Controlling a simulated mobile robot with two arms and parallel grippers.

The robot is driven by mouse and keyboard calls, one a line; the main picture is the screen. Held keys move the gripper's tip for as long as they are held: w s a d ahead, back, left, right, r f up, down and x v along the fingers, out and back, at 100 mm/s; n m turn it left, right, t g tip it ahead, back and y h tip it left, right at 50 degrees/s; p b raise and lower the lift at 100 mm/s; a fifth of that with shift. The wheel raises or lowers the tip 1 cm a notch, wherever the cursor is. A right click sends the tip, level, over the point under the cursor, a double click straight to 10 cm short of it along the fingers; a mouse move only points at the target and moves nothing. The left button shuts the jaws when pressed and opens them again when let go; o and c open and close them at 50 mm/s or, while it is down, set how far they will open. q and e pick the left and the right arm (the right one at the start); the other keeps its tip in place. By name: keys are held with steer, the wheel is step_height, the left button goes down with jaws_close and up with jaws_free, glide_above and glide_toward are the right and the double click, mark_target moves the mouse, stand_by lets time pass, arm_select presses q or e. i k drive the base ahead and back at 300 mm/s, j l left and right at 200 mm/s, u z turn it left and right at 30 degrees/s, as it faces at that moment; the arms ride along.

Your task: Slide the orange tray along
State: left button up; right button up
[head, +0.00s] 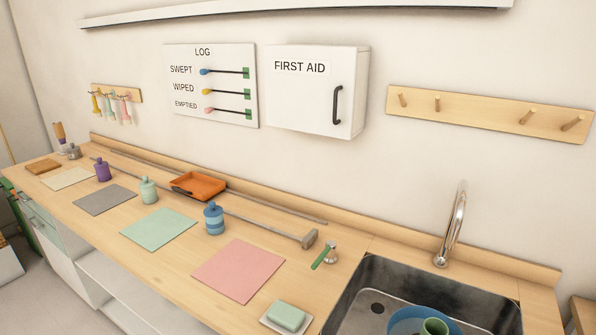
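The orange tray (198,185) is a shallow open tray at the back of the wooden counter. It sits at two long thin rails, a back rail (270,204) and a front rail (262,225), that run along the counter near the wall. The front rail ends at a grey-brown block (310,239) on the right. The tray looks empty and lies nearer the middle of the rails than their right end. Its exact contact with the rails is too small to tell. Neither of my grippers is in view.
Purple (102,170), green (148,191) and blue (214,219) bottles stand in front of the rails. Several flat mats, including a pink mat (238,271), lie along the counter. A small green-handled tool (324,256) lies before the sink (480,309). A first aid cabinet (312,90) hangs above.

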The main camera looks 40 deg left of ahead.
mark_target(202, 187)
steer(key=u, duration=2.1)
steer(key=i+j+z, duration=0.1)
steer(key=z, duration=0.3)
steer(key=i+j+z, duration=0.1)
steer(key=z, duration=0.3)
steer(key=j+z, duration=0.35)
steer(key=i+l, duration=0.05)
